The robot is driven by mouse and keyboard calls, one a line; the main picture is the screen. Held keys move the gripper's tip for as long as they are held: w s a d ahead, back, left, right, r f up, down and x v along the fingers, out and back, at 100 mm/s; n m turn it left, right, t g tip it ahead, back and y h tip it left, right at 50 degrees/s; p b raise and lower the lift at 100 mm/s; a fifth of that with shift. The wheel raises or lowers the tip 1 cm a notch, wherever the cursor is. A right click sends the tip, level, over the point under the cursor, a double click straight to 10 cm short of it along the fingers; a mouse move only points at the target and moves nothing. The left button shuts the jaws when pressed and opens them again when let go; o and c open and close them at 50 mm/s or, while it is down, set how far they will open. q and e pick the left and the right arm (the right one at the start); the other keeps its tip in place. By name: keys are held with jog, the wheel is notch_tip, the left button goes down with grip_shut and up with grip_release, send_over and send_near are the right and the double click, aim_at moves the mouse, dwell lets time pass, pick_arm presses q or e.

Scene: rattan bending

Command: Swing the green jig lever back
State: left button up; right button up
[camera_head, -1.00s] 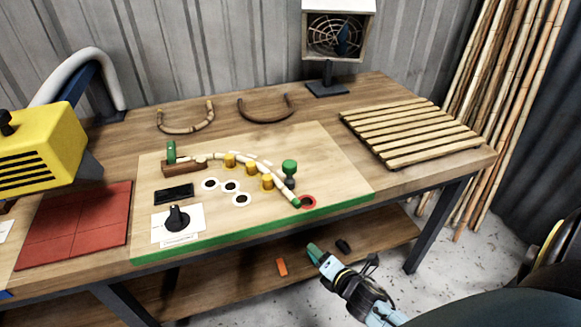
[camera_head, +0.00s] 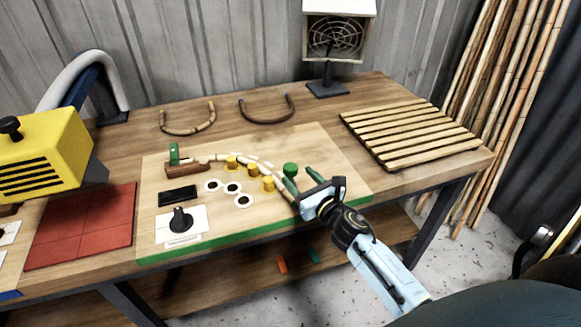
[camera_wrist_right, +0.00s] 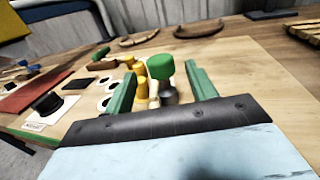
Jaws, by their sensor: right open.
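The green jig lever shows as a green knob (camera_head: 290,169) on a short grey post near the right end of the jig board (camera_head: 335,160). My right gripper (camera_head: 298,175) is open, with green fingers pointing toward the knob from the board's front right. In the right wrist view the knob (camera_wrist_right: 160,67) appears between the spread fingers; I cannot tell whether they touch it. A pale rattan cane (camera_head: 250,158) curves from a brown block (camera_head: 188,168) along yellow pegs (camera_head: 267,183). Its front end is partly hidden by my right gripper. My left gripper is not in view.
A black knob on a white plate (camera_head: 181,222) and a red mat (camera_head: 82,228) are to the left. Two bent canes (camera_head: 188,128) lie behind the board. A slatted rack (camera_head: 410,133) and fan box (camera_head: 334,38) stand right and back. The board's right rear is clear.

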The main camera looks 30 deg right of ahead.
aim_at(294, 172)
jog(key=shift+w, duration=2.65)
jog(key=shift+c, duration=0.5)
grip_shut()
